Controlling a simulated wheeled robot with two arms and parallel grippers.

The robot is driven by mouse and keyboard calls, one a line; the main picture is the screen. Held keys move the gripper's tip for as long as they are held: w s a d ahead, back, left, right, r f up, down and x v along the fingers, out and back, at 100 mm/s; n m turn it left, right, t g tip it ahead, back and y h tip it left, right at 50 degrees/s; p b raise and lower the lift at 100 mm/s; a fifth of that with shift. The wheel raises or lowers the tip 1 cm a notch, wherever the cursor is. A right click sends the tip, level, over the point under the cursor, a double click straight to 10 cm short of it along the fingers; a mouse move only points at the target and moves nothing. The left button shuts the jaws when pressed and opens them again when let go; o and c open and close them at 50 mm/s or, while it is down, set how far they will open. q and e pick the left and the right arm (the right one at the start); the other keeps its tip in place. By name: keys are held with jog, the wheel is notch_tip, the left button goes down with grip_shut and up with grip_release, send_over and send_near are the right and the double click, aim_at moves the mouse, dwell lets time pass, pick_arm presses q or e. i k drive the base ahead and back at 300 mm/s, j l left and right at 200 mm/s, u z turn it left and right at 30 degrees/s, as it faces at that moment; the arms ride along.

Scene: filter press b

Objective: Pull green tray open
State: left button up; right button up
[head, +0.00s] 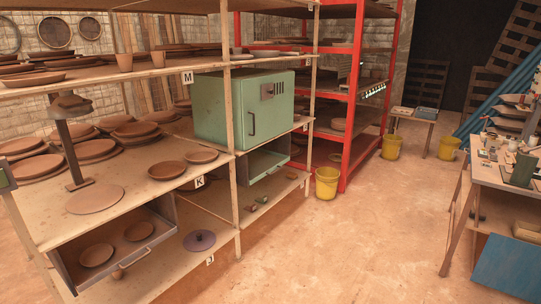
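A green tray (268,167) sits under the shelf board below the green cabinet (245,108), in the middle of the wooden rack. Its front edge faces the aisle to the right, and part of its inside shows. The shelf board and a wooden post hide some of it. How far it is pulled out is hard to tell. Neither of my grippers is in view.
A grey drawer (138,253) with clay plates stands open at the lower left. Clay plates fill the wooden shelves (120,196). A yellow bucket (326,183) stands by the red rack (355,150). A cluttered workbench (490,175) is at right. The floor between is clear.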

aim_at(261, 162)
jog(key=i+j+u, duration=0.2)
jog(key=i, duration=0.75)
jog(key=i+j+u, duration=0.15)
jog(key=i, duration=0.75)
jog(key=i+j+z, duration=0.2)
jog(key=i, duration=0.3)
jog(key=i+z, duration=0.2)
jog(key=i, duration=0.3)
jog(key=i+j+z, duration=0.2)
jog(key=i, duration=0.25)
jog(key=i+j+z, duration=0.2)
jog(key=i+j, duration=0.2)
jog(key=i, duration=0.05)
